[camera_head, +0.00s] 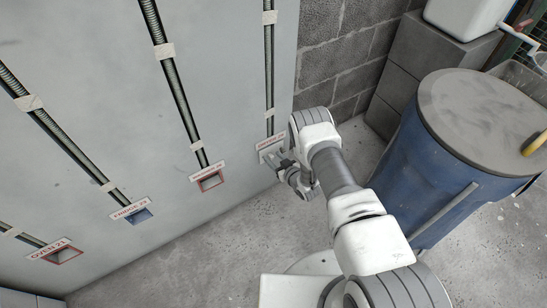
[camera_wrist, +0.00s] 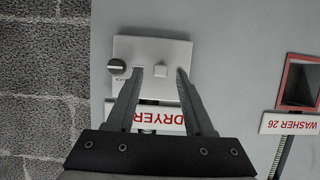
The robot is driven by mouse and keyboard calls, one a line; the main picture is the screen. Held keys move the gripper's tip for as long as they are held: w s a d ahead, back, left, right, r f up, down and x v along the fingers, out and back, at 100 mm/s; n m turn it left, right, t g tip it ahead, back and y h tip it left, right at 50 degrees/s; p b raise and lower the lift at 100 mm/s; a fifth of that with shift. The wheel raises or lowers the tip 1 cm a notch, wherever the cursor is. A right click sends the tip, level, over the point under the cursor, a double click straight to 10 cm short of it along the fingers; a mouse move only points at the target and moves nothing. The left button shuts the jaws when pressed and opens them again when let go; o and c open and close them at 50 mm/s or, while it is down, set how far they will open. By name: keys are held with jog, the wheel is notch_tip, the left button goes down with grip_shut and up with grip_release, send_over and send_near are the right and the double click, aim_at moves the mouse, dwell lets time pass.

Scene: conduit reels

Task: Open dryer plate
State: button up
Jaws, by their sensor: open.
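The dryer plate (camera_wrist: 150,48) is a pale square cover on the grey wall panel, lying flat against it. It carries a small square tab (camera_wrist: 160,71) near its middle and a round dark knob (camera_wrist: 117,67) at its left edge in the wrist view, with small lettering beside the knob. My gripper (camera_wrist: 160,73) is open, one finger on each side of the tab, with gaps showing. The red-lettered DRYER label (camera_wrist: 165,143) shows between the fingers, partly hidden. In the head view my gripper (camera_head: 284,164) is at the panel's right end and hides most of the plate.
Other labelled openings sit leftward: a red-framed washer box (camera_head: 209,181), a blue fridge box (camera_head: 139,216) and a red oven box (camera_head: 63,255). Conduits (camera_head: 180,90) run down to them. A block wall (camera_head: 340,50) adjoins the panel. A blue barrel (camera_head: 440,165) stands right of my arm.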

grip_shut()
dwell(1.4)
